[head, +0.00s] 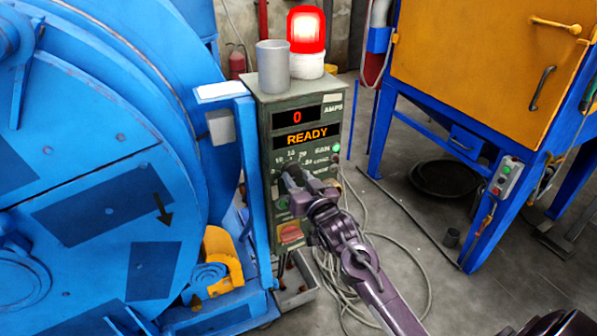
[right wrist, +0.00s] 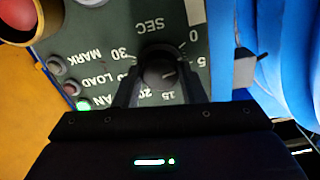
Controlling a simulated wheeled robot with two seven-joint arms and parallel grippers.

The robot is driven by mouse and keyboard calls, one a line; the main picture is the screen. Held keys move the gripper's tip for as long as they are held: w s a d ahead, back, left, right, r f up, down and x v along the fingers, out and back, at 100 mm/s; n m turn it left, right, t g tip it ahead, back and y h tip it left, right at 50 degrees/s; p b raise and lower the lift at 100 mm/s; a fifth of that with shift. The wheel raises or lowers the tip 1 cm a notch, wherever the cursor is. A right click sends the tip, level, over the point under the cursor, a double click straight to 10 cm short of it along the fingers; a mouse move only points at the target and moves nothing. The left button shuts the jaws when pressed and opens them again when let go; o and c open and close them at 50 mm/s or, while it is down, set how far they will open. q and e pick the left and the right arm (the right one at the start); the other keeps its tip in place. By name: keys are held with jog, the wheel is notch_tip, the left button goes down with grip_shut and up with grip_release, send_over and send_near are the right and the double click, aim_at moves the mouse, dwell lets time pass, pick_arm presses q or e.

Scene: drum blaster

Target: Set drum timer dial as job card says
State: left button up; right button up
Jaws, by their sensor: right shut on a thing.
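The timer dial (right wrist: 160,74) is a dark round knob on the grey-green control box (head: 265,100). Around it the upside-down print reads SEC, with 0, 15 and 30 legible. A light mark on the knob points to the right in the right wrist view; I cannot tell its exact setting. My right gripper (head: 291,178) is shut on the dial, one finger on each side, and in the right wrist view the gripper (right wrist: 160,82) covers part of the scale. In the head view the gripper hides most of the dial. My left gripper is not in view. No readable job card shows.
The box displays a red 0 and READY (head: 307,136), with a green lamp (head: 336,147) lit. A red beacon (head: 306,30) and a grey cup (head: 273,66) stand on top. The blue drum (head: 100,130) is close on the left. Cables (head: 350,270) lie on the floor.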

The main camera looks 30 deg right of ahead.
jog(key=m+p, duration=0.6)
jog(key=m, duration=0.1)
jog(key=shift+r, duration=0.2)
jog(key=shift+m+p, duration=0.4)
jog(key=shift+m, duration=0.2)
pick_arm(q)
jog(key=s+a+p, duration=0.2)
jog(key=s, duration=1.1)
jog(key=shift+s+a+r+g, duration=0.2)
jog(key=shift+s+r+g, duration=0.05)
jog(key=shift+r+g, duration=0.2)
pick_arm(e)
jog(key=shift+f+m, duration=0.15)
jog(key=shift+m, duration=1.55)
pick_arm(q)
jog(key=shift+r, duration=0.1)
pick_arm(e)
jog(key=o, duration=1)
jog(key=s, duration=0.7)
jog(key=shift+s+a, duration=0.3)
jog(key=shift+s, duration=0.1)
